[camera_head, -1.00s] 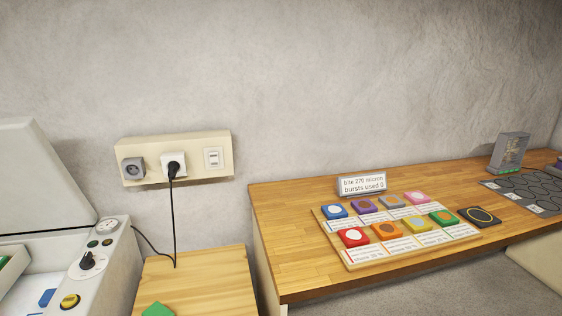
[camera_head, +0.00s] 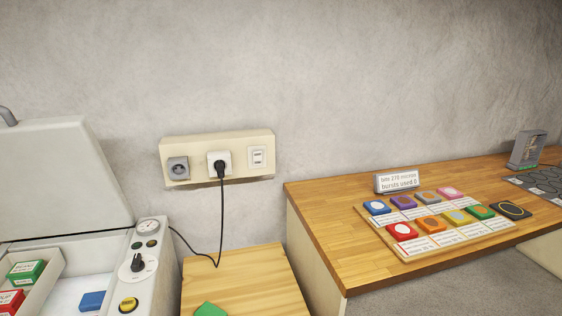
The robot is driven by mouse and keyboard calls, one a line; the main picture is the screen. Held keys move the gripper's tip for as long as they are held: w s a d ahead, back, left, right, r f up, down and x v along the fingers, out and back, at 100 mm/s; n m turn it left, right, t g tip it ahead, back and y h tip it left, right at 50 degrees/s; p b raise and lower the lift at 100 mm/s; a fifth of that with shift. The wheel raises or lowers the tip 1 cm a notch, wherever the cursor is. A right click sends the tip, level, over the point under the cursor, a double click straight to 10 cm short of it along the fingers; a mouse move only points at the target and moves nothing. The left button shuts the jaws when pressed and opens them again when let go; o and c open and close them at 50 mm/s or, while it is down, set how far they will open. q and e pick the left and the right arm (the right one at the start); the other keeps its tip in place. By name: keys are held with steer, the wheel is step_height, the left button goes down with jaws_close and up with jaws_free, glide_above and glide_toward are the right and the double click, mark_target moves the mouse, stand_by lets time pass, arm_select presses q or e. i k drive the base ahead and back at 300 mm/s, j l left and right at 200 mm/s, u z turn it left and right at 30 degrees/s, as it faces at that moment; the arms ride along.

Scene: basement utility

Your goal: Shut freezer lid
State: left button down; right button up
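The chest freezer (camera_head: 155,264) stands at the left edge of the head view, partly cut off by the frame. Its white lid (camera_head: 55,178) is raised and leans back toward the wall, with a grey handle (camera_head: 8,115) at its top left. Inside the open freezer are a green box (camera_head: 27,272), a red box (camera_head: 10,301) in a white basket, and a blue block (camera_head: 92,301). The freezer's control panel has a gauge, a dark knob (camera_head: 138,263) and a yellow button. Neither of my grippers is in view.
A low wooden cabinet (camera_head: 240,278) with a green item (camera_head: 210,309) stands right of the freezer. A plug and black cord hang from the wall socket panel (camera_head: 217,158). A wooden desk (camera_head: 335,221) with coloured blocks on a board fills the right.

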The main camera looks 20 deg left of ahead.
mark_target(57, 178)
steer(key=k+j, duration=0.1)
steer(key=j, duration=0.3)
steer(key=k+j, duration=0.15)
steer(key=j, duration=0.3)
steer(key=k+j, duration=0.1)
steer(key=j, duration=0.3)
steer(key=k+j, duration=0.15)
steer(key=j, duration=0.3)
steer(key=k+j, duration=0.1)
steer(key=j, duration=0.3)
steer(key=k+j, duration=0.15)
steer(key=j, duration=0.25)
steer(key=k+j, duration=0.1)
steer(key=j, duration=0.35)
steer(key=k+j, duration=0.15)
steer(key=j, duration=0.25)
